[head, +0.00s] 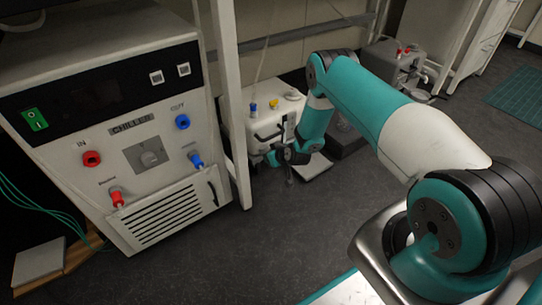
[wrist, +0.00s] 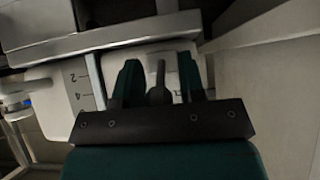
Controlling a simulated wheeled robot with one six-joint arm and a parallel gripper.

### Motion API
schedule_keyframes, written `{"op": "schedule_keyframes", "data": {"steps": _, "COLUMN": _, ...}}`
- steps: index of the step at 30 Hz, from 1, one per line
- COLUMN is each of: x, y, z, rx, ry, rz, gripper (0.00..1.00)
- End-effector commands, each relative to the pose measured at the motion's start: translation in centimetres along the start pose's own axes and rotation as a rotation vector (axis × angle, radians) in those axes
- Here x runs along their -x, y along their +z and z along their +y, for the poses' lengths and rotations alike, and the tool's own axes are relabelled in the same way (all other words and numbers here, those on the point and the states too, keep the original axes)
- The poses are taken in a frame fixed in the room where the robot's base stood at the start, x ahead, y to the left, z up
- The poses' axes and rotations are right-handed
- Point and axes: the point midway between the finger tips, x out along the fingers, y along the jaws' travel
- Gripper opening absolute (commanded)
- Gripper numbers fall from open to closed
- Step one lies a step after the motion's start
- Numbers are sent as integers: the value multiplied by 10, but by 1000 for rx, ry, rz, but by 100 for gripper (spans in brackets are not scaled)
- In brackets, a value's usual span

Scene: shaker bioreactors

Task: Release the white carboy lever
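The white carboy (head: 262,122) stands on the floor right of the chiller, with blue and yellow caps on top. In the wrist view its white wall (wrist: 66,98) shows scale marks 2 and 4. A grey lever (wrist: 157,82) stands in front of a pale panel there. My gripper (wrist: 159,76) has its two dark green fingers apart, one on each side of the lever; I see gaps and no clear contact. In the head view my gripper (head: 283,157) is low at the carboy's front, and the lever cannot be made out.
The chiller (head: 130,120) with red and blue ports stands at left, beside a white frame post (head: 230,100). A grey unit (head: 393,62) with red caps stands behind my arm. A grey bar (wrist: 100,40) crosses above the fingers. The dark floor in front is clear.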

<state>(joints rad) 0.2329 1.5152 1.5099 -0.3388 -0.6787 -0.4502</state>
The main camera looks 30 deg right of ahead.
Motion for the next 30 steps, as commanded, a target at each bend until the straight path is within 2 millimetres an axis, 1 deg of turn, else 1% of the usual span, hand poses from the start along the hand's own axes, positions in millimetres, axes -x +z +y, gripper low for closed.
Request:
{"op": "schedule_keyframes", "data": {"steps": 10, "x": 2, "y": -1, "z": 1, "rx": 0, "ry": 2, "rz": 2, "gripper": 49}}
{"op": "schedule_keyframes", "data": {"steps": 14, "x": 14, "y": -2, "z": 1, "rx": -2, "ry": 3, "rz": 1, "gripper": 49}}
{"op": "schedule_keyframes", "data": {"steps": 17, "x": 33, "y": -5, "z": 2, "rx": -4, "ry": 3, "rz": 0, "gripper": 49}}
{"op": "schedule_keyframes", "data": {"steps": 24, "x": 96, "y": -5, "z": 1, "rx": -5, "ry": 4, "rz": -2, "gripper": 49}}
{"op": "schedule_keyframes", "data": {"steps": 30, "x": 141, "y": -3, "z": 1, "rx": -5, "ry": 2, "rz": -2, "gripper": 49}}
